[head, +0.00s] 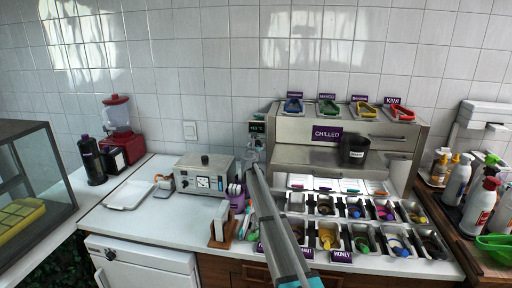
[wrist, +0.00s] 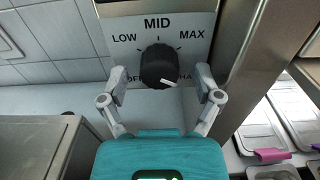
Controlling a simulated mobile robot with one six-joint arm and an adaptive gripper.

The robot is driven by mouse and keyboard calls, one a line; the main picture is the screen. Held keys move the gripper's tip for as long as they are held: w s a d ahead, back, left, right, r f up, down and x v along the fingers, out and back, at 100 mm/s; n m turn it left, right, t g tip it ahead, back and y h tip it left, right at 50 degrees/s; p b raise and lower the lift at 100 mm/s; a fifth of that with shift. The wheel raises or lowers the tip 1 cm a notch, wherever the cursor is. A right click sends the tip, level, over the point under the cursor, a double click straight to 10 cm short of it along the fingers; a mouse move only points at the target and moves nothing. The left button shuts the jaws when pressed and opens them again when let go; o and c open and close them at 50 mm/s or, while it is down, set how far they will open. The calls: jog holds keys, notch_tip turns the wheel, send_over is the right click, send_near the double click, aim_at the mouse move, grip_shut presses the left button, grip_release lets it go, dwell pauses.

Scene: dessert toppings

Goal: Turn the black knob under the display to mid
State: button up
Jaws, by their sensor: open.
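The black knob (wrist: 156,64) sits on a white dial plate (wrist: 118,32) in the wrist view. The plate reads LOW at upper left, MID at top, MAX at upper right, and OFF at lower left; a lower-right label is partly hidden. The knob's white pointer mark is at its lower right, away from MID. My gripper (wrist: 160,80) is open, with one finger on each side of the knob and visible gaps. In the head view my gripper (head: 253,158) is below the small dark display (head: 257,127); my arm hides the knob there.
The steel chilled unit (head: 290,131) stands right of the display, with topping trays in front of it. A control box (head: 205,175) with a dark top knob stands to the left. A metal edge (wrist: 238,50) runs close right of the dial.

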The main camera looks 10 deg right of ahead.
grip_shut()
dwell(0.3)
jog(key=shift+n, duration=0.5)
jog(key=n, duration=0.4)
jog(key=shift+n, duration=0.3)
jog(key=n, duration=1.2)
jog(key=shift+r+n, duration=0.1)
jog(key=shift+n, duration=0.2)
jog(key=n, duration=0.5)
jog(key=shift+n, duration=0.3)
